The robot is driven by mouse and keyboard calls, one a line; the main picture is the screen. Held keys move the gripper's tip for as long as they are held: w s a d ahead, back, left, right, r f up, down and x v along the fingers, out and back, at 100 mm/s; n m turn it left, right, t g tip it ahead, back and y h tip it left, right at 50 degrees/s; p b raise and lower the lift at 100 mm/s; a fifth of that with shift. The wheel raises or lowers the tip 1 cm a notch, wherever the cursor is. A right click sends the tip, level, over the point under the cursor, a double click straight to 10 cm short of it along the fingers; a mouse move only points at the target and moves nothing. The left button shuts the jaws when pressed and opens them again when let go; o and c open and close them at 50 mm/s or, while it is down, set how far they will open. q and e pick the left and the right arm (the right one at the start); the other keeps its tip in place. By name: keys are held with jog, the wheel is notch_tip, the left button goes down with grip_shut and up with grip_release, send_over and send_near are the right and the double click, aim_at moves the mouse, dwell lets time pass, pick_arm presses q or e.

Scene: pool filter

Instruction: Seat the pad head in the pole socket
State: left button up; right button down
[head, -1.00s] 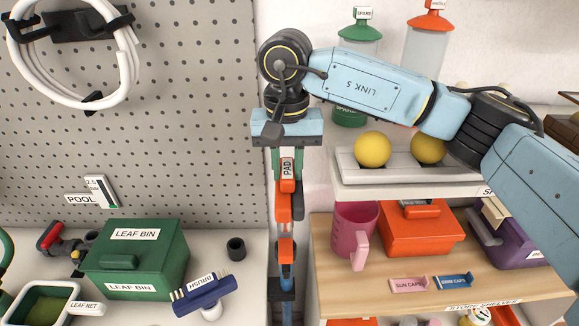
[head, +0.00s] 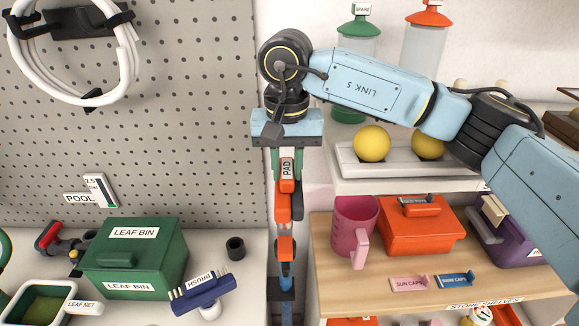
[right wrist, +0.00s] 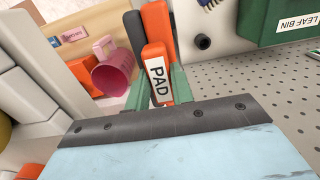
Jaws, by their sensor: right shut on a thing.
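My right gripper (head: 286,188) points down at the centre of the head view, its green fingers shut on the orange pad head (head: 284,207), which has a white PAD label. The pad head hangs upright, with a dark part along its right side. Below it, in line with it, is an orange piece (head: 285,246) on top of a blue upright pole (head: 287,285), which looks like the pole socket. The right wrist view shows the pad head (right wrist: 156,55) between the fingers; the socket cannot be made out there. My left gripper is out of view.
A green leaf bin (head: 135,262) and a blue brush (head: 202,292) stand on the left counter before a pegboard (head: 190,130). A pink jug (head: 352,228) and an orange box (head: 417,228) stand on the wooden shelf (head: 345,283) close at the right. A black cup (head: 235,247) is near the pole.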

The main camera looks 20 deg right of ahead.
jog(key=shift+s+a+f, duration=0.25)
jog(key=shift+s+f, duration=0.1)
jog(key=shift+f, duration=0.3)
jog(key=shift+w+a+r+g, duration=0.1)
jog(key=shift+w+r+g, duration=0.1)
jog(key=shift+r+g, duration=0.15)
jog(key=c, duration=1.1)
grip_release()
jog(key=shift+r+p, duration=0.1)
jog(key=shift+p, duration=0.2)
jog(key=shift+w+d+r+p, duration=0.1)
jog(key=shift+w+r+p, duration=0.25)
jog(key=shift+r, duration=0.35)
jog(key=shift+w+d+r+p, duration=0.1)
jog(key=shift+w+r+p, duration=0.2)
jog(key=shift+r+p, duration=0.3)
jog(key=shift+w+r+p, duration=0.3)
jog(key=shift+r, duration=0.5)
jog(key=shift+s+r, duration=0.15)
jog(key=shift+r, duration=0.1)
